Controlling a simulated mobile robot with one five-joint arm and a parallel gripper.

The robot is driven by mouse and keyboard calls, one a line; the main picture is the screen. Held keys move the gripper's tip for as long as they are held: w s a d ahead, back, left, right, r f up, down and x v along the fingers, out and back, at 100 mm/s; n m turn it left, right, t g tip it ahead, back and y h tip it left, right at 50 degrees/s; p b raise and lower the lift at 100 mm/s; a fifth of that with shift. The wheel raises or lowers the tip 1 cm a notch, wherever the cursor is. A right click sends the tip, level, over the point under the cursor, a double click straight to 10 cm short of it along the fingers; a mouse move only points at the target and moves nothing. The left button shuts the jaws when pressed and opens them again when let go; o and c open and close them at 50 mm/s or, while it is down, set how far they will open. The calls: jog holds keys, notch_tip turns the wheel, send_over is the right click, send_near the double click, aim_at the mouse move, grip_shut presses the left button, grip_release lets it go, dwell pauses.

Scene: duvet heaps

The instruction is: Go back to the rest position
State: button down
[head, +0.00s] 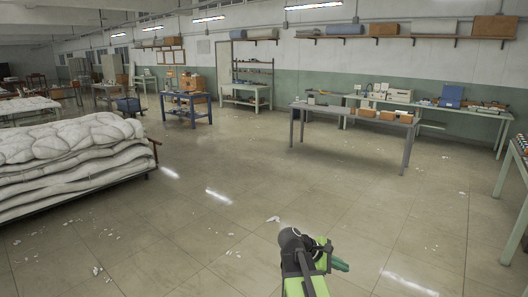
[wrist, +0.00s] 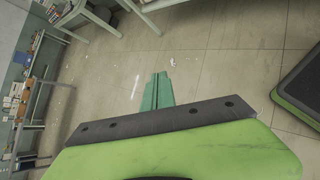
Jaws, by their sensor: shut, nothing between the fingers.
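My gripper (head: 341,265) is at the bottom centre of the head view, at the end of my green and black arm. Its teal fingers lie together and hold nothing. The shut fingers also show in the middle of the wrist view (wrist: 158,90), over bare floor. In the head view the gripper touches no furniture.
A heap of white duvets (head: 70,160) lies on a low bed frame at the left. A grey table (head: 350,113) stands ahead, and a blue table (head: 188,103) stands farther back. A bench edge (head: 515,190) is at the right. The tiled floor (head: 235,180) between is open, with small white scraps.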

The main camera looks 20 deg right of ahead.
jog(key=a+f+m+y, duration=0.3)
jog(key=a, duration=0.8)
jog(key=w+a+f+m+t+y, duration=0.1)
jog(key=a+f+m+y, duration=0.2)
jog(key=a, duration=0.9)
jog(key=a+f+m+t+y, duration=0.1)
jog(key=a+f+m+y, duration=0.2)
jog(key=a, duration=0.9)
jog(key=shift+w+f+m+y, duration=0.2)
jog(key=shift+m+y, duration=0.1)
jog(key=shift+y, duration=0.3)
